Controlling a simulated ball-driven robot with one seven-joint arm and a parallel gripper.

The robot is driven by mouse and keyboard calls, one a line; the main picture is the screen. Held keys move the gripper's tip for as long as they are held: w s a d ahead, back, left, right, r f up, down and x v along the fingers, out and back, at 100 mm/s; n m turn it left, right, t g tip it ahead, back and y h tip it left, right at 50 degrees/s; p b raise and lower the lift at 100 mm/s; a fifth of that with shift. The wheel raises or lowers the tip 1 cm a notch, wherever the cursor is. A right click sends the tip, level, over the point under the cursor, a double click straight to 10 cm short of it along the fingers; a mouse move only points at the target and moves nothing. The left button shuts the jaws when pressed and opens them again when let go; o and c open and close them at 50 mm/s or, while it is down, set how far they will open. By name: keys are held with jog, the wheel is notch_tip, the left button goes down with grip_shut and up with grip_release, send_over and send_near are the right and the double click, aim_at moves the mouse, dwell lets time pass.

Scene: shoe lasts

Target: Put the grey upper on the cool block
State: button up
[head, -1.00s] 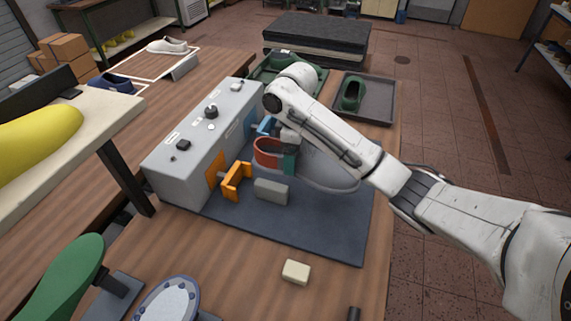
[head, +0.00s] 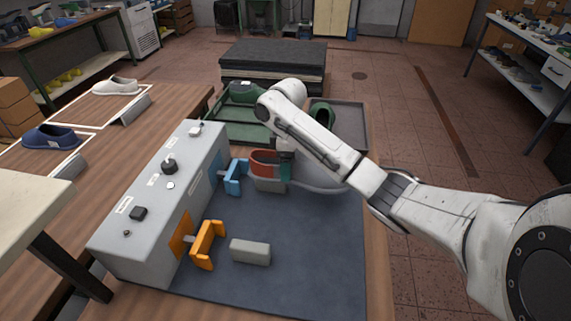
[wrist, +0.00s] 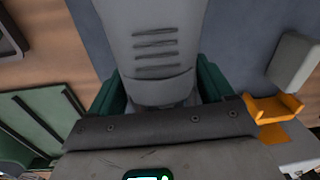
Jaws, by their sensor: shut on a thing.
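My gripper (head: 286,166) is shut on the grey upper (head: 315,180), its green fingers showing near the red-orange heel band (head: 264,157). The heel end faces the blue clamp (head: 234,177) on the grey machine (head: 165,205). The cool block (head: 268,186), a small grey block in front of the blue clamp, shows just below the heel. I cannot tell whether the upper touches it. The arm hides part of the upper. In the wrist view the grey upper (wrist: 158,40) extends upward between the two green fingers (wrist: 160,95).
An orange clamp (head: 207,244) and another grey block (head: 250,250) stand on the nearer part of the dark mat (head: 310,270). A green tray (head: 225,128) and a dark tray (head: 352,118) with a green shoe (head: 321,112) lie behind. The mat's near right is clear.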

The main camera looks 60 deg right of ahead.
jog(key=shift+f+b, duration=1.65)
jog(key=shift+f, duration=2.05)
jog(key=shift+f, duration=0.15)
jog(key=o, duration=1.1)
jog(key=r+p, duration=0.1)
jog(key=r, duration=0.2)
jog(key=r+p, duration=0.1)
jog(key=r, duration=0.3)
jog(key=r+p, duration=0.1)
jog(key=r, duration=0.2)
jog(key=shift+w+d+r, duration=0.1)
jog(key=shift+d+r, duration=0.15)
jog(key=shift+r, duration=0.15)
